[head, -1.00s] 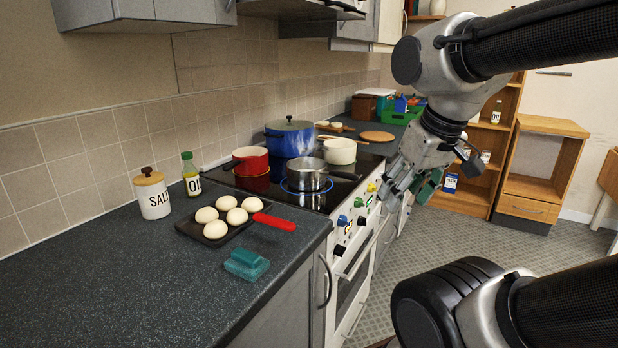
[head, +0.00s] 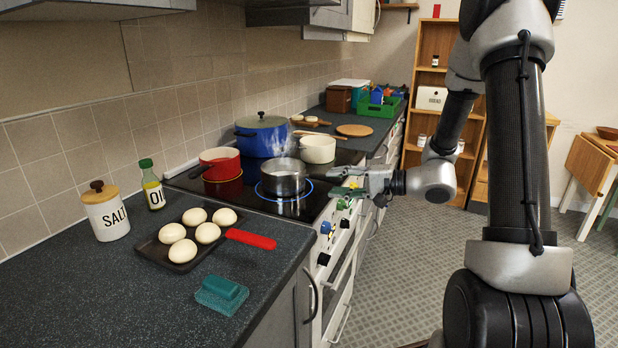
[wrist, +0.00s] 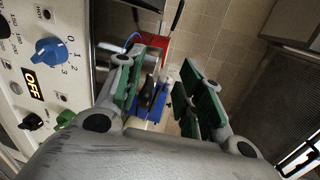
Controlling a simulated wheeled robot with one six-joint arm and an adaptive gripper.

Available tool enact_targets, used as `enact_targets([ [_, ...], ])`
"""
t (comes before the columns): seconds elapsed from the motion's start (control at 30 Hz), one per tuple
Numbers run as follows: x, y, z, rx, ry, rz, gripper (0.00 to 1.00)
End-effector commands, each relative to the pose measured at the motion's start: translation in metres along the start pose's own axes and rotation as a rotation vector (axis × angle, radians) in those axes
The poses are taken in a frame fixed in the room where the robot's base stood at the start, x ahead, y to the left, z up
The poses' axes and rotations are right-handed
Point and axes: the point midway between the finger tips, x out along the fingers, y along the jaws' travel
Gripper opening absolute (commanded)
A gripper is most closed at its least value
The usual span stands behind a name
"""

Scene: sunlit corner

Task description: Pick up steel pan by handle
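The steel pan (head: 283,178) sits on the glowing ring of the black hob in the head view. Its dark handle points right, towards my gripper (head: 341,181), which is at the hob's front edge and hides most of the handle. In the wrist view my gripper (wrist: 166,84) has its two green-padded fingers apart. A dark handle-like shape (wrist: 147,92) shows between them, nearer the left finger. I cannot tell whether either finger touches it.
A red pot (head: 220,164), a blue pot (head: 262,138) and a cream pot (head: 318,149) stand close around the pan. Control knobs (head: 326,227) line the cooker's front below my gripper.

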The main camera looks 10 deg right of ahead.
Motion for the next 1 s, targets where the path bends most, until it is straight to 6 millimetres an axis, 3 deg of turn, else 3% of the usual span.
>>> enact_targets([
  [0.13, 0.004, 0.007, -0.023, 0.013, 0.065, -0.04, 0.37],
  [0.7, 0.076, 0.005, -0.032, 0.013, 0.069, -0.043, 0.37],
  [0.97, 0.081, 0.005, -0.032, 0.013, 0.071, -0.043, 0.37],
  [1.0, 0.081, 0.005, -0.032, 0.013, 0.071, -0.043, 0.34],
])
